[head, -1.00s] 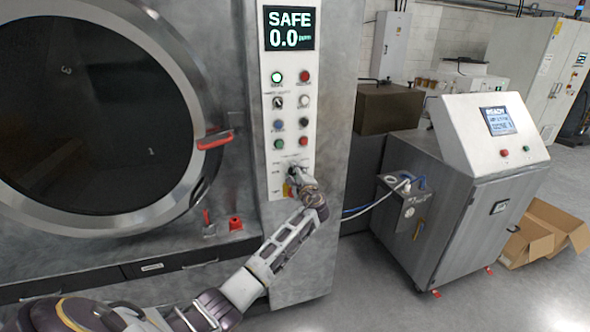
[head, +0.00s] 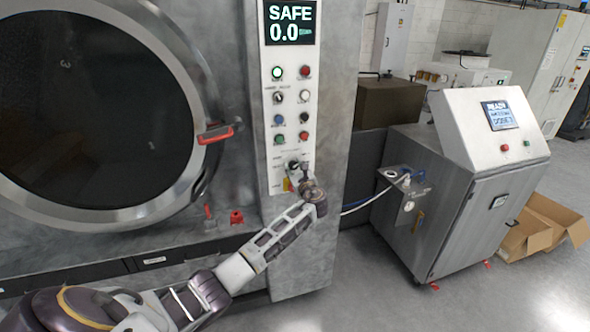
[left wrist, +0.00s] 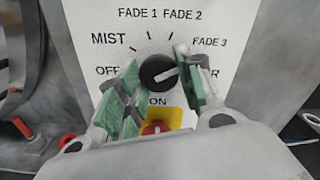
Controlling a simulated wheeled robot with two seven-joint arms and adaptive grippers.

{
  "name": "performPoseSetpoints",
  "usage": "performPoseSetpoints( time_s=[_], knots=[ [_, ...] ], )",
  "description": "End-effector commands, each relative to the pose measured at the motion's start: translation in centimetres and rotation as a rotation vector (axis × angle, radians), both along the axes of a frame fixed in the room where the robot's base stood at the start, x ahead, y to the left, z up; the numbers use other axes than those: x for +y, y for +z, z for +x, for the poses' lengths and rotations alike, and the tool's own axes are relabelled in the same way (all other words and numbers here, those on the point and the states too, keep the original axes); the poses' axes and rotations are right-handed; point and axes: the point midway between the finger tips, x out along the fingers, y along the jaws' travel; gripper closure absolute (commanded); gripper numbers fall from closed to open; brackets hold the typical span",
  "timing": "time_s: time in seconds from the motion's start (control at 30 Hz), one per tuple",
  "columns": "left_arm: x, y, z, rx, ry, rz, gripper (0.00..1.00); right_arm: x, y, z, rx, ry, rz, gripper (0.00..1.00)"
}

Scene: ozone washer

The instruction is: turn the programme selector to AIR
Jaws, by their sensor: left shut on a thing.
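The programme selector is a black round knob (left wrist: 158,74) on a white panel in the left wrist view; it also shows low on the washer's control panel in the head view (head: 293,165). Its white pointer line aims right and slightly up, towards the label partly hidden by a finger, of which the end "R" shows. OFF, MIST, FADE 1, FADE 2 and FADE 3 are readable around it. My left gripper (head: 301,178) is shut on the knob, with green-padded fingers (left wrist: 157,88) on either side. My right gripper is not in view.
A red knob on a yellow plate (left wrist: 155,127) sits just below the selector, close to my fingers. Buttons and lamps line the panel above, under a display (head: 290,22) reading SAFE 0.0. The round door (head: 95,110) with a red handle (head: 215,134) is to the left.

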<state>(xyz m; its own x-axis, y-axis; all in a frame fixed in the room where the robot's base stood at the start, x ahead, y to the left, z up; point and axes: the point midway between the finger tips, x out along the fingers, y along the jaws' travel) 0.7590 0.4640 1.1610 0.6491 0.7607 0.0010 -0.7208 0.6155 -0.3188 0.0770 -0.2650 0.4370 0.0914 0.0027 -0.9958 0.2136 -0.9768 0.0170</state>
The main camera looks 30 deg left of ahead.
Motion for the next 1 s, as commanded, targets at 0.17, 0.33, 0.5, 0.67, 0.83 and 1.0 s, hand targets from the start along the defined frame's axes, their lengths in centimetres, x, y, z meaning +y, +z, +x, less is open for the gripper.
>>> performPoseSetpoints(
  time_s=[0.17, 0.33, 0.5, 0.67, 0.83, 1.0],
  knots=[
    [-0.04, -0.26, -0.06, 0.119, -0.002, 0.098, 0.88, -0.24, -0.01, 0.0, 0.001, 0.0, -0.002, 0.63],
    [0.04, -0.29, -0.11, 0.231, -0.001, 0.193, 0.88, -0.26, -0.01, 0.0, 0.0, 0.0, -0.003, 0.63],
    [0.07, -0.34, -0.18, 0.339, -0.001, 0.284, 0.88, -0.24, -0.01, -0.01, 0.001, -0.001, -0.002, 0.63],
    [0.08, -0.37, -0.22, 0.424, -0.001, 0.355, 0.88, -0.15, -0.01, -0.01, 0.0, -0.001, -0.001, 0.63],
    [0.07, -0.39, -0.24, 0.487, -0.002, 0.409, 0.88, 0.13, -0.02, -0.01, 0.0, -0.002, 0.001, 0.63],
    [0.11, -0.41, -0.27, 0.519, -0.002, 0.436, 0.88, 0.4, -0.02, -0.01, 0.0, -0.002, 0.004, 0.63]
  ],
)
